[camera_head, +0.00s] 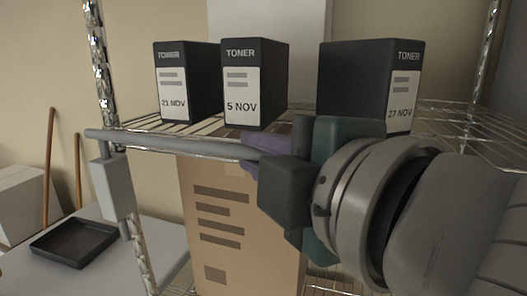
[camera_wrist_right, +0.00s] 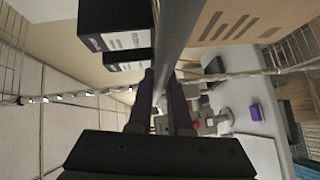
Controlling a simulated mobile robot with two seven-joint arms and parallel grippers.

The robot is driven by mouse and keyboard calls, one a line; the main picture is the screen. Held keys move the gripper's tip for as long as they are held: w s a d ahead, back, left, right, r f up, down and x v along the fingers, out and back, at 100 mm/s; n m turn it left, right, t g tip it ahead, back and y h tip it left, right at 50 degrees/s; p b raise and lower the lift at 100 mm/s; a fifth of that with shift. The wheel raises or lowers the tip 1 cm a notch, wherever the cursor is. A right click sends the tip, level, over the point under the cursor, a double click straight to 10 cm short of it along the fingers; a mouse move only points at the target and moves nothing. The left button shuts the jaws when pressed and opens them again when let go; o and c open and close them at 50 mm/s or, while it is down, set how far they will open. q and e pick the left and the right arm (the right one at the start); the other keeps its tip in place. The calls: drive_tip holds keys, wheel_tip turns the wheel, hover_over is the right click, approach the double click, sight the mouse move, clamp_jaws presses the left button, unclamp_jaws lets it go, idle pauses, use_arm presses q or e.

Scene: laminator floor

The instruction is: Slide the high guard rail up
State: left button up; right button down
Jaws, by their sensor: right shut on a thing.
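The high guard rail (camera_head: 180,142) is a grey bar running across the front of the wire shelf, near the level of the shelf's surface. Its left end is at a grey bracket (camera_head: 115,187) beside the chrome post; its right end is hidden behind my gripper and arm. My right gripper (camera_head: 256,146) comes in from the right, with its purple fingers shut on the rail. In the right wrist view the rail (camera_wrist_right: 181,30) runs down to between the two dark fingers (camera_wrist_right: 163,92). My left gripper is not in view.
Three black toner boxes stand on the wire shelf behind the rail: 21 NOV (camera_head: 187,75), 5 NOV (camera_head: 262,78) and 27 NOV (camera_head: 360,75). A cardboard carton (camera_head: 235,225) stands below. A black tray (camera_head: 75,243) lies on a pale surface at lower left.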

wheel_tip(320, 180, up, 7)
drive_tip(key=p, duration=0.4)
drive_tip(key=shift+p, duration=0.4)
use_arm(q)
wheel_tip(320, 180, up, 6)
use_arm(e)
drive_tip(key=shift+f, duration=0.15)
drive_tip(key=c, duration=0.8)
unclamp_jaws()
drive_tip(key=shift+c, duration=0.2)
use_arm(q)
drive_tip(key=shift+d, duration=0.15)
use_arm(e)
drive_tip(key=shift+f, duration=0.1)
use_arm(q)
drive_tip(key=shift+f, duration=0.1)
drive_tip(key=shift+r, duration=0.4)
use_arm(e)
drive_tip(key=v, duration=1)
